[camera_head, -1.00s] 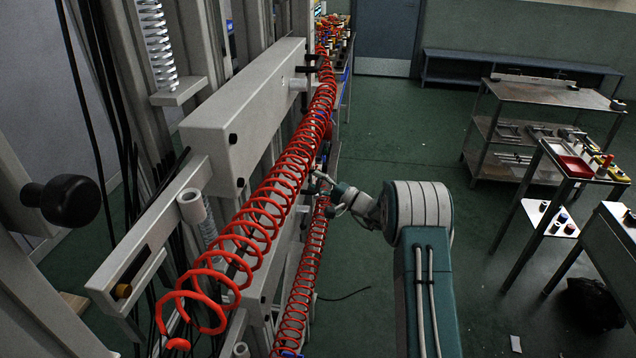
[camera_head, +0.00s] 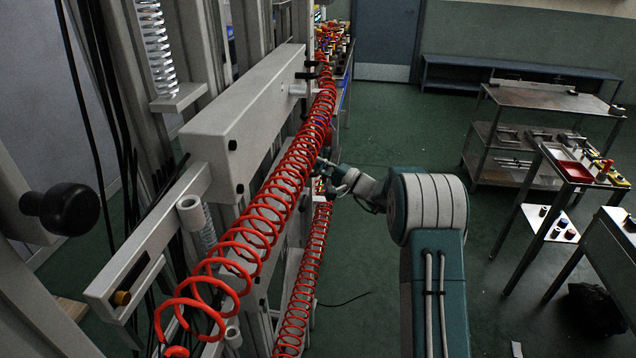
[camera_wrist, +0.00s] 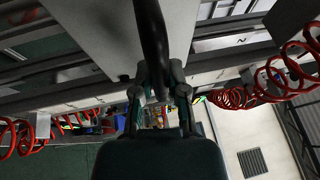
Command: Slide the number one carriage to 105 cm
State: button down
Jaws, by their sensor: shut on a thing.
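In the head view, a long pale grey carriage-like block (camera_head: 245,125) sits on the upright frame at the left. I cannot read a number on it or any scale. My gripper (camera_head: 326,172) is beyond the upper red coiled hose (camera_head: 262,218), which partly hides what it holds. In the wrist view, my gripper (camera_wrist: 158,95) is shut on a dark curved handle (camera_wrist: 152,38) that passes between the fingers. A pale grey panel (camera_wrist: 100,30) lies behind the handle. Which carriage the handle belongs to cannot be told.
A second red coiled hose (camera_head: 308,275) hangs below the first. A black knob (camera_head: 62,208) juts out at the left. A metal shelf cart (camera_head: 545,97) and a small table with a red tray (camera_head: 572,172) stand right. Green floor between is clear.

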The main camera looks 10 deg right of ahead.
jog(key=shift+r, duration=0.8)
jog(key=c, duration=0.6)
grip_release()
jog(key=shift+c, duration=0.2)
jog(key=shift+f, duration=0.15)
jog(key=shift+d+f, duration=0.1)
jog(key=v, duration=1.1)
jog(key=shift+s+d, duration=0.2)
jog(key=shift+s, duration=0.1)
